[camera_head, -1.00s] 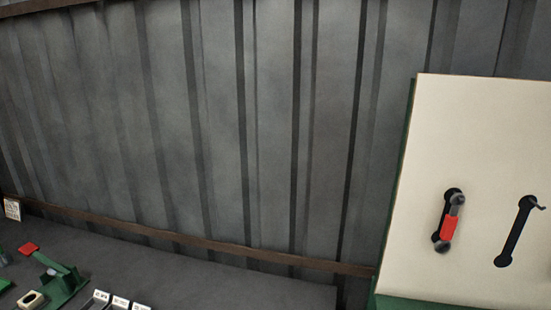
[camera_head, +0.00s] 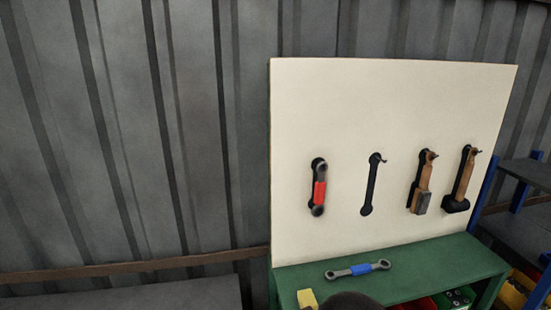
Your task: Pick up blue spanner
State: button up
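The blue spanner (camera_head: 361,270) lies flat on the green bench top (camera_head: 447,262), in front of the upright white tool board (camera_head: 390,110). It has grey ring ends and a blue middle. It lies nearly level across the picture, its right end slightly higher. My gripper is not visible in this view. A dark rounded shape at the bottom edge, just below the spanner, is cut off by the frame and I cannot tell what it is.
On the board hang a red spanner (camera_head: 319,190), a bare spanner-shaped outline (camera_head: 370,188) with a hook, and two wooden-handled tools (camera_head: 424,180). A yellow block (camera_head: 307,298) sits left of the blue spanner. Blue-framed shelving (camera_head: 525,175) stands right. Bins sit below the bench top.

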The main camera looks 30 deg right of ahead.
aim_at(383, 264)
jog(key=z, duration=1.35)
